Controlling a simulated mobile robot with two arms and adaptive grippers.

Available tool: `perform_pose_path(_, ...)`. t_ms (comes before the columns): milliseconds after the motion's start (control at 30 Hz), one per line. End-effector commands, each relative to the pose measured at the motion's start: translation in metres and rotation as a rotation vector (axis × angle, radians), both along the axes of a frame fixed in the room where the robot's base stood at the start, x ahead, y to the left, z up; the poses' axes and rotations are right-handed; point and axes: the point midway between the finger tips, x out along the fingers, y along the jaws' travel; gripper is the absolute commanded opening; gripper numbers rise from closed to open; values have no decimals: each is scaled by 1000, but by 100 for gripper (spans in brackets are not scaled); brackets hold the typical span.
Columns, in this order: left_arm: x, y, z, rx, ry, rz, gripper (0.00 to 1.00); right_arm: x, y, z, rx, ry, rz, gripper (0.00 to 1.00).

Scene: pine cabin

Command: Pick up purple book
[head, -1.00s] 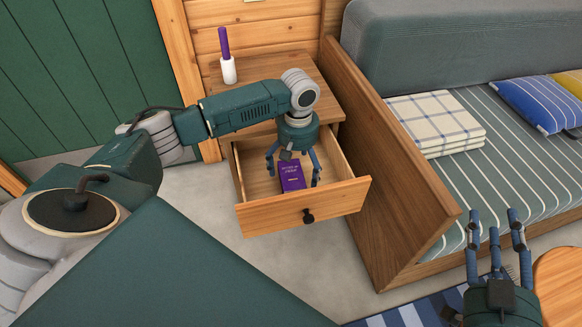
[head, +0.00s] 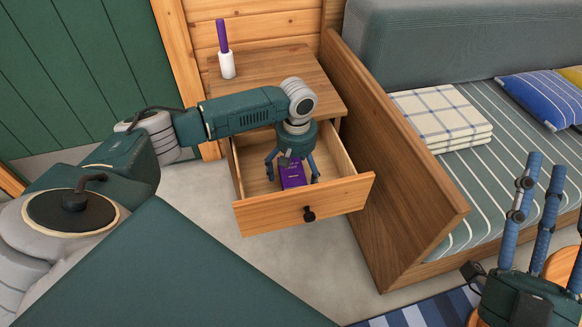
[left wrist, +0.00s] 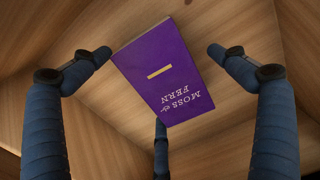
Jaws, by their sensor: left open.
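The purple book (head: 293,175) lies in the open wooden drawer (head: 304,208), partly hidden by my left gripper in the head view. In the left wrist view the book (left wrist: 165,75) shows its cover with the words "Moss & Fern" and a yellow bar. My left gripper (head: 292,178) is open and reaches down into the drawer. Its fingers stand around the book, with two on either side of it and one near its lettered end; I see no finger closed on it. My right gripper (head: 538,215) is open and empty at the lower right, in front of the bed.
The nightstand top (head: 285,75) above the drawer carries a white holder (head: 227,65) with a purple stick. A wooden bed side panel (head: 400,170) stands close right of the drawer. A folded checked blanket (head: 440,115) and a blue pillow (head: 540,98) lie on the bed.

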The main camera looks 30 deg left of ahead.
Motion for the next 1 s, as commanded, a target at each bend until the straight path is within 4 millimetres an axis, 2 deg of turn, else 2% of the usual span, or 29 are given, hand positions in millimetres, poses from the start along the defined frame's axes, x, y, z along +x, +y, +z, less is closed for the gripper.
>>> perform_pose_path(100, 0, 0, 0, 0, 0, 0, 97, 0, 0, 0, 0, 1, 0, 42)
perform_pose_path(133, 0, 0, 0, 0, 0, 0, 93, 0, 0, 0, 0, 1, 0, 42)
perform_pose_path(300, 0, 0, 0, 0, 0, 0, 59, 0, 0, 6, 0, 0, 0, 42)
perform_pose_path(400, 0, 0, 0, 0, 0, 0, 42, 0, 0, 5, 0, 0, 0, 42)
perform_pose_path(800, 0, 0, 4, 0, -1, 0, 42, 3, 1, 2, -5, 19, 0, 42)
perform_pose_path(1000, 1, 0, 18, -1, -2, 0, 42, 19, 1, -29, -43, 152, -8, 42)
